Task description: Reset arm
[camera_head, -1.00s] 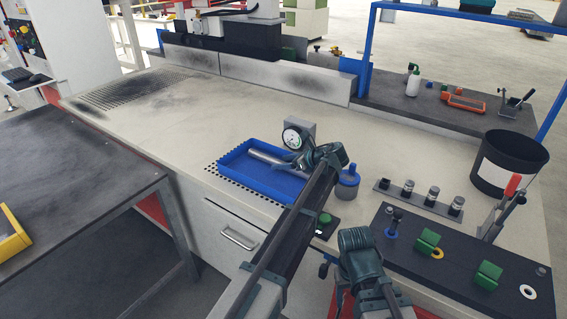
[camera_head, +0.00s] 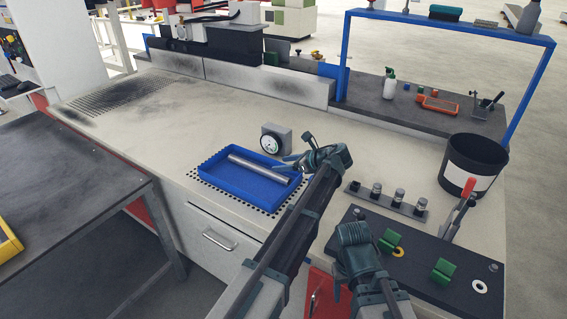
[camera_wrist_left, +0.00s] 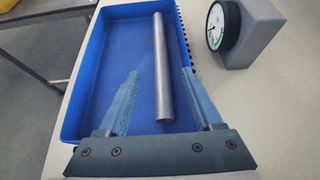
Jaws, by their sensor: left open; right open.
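My left gripper (camera_head: 288,163) is open over the right side of a blue tray (camera_head: 210,182). A grey metal rod (camera_head: 258,169) lies in the tray. In the left wrist view my left gripper (camera_wrist_left: 160,73) has its fingers spread, with the rod (camera_wrist_left: 160,60) beyond and partly between them in the picture; nothing is gripped. The blue tray (camera_wrist_left: 90,80) fills the middle of that view. My right gripper (camera_head: 338,288) is low, near the bench's front edge, partly hidden by its own arm; it holds nothing visible.
A dial gauge on a grey block (camera_head: 275,140) stands behind the tray. To the right are a rail with several small cylinders (camera_head: 386,202), a dark fixture plate with green clamps (camera_head: 420,262) and a black bin (camera_head: 474,160). The bench middle behind the tray is clear.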

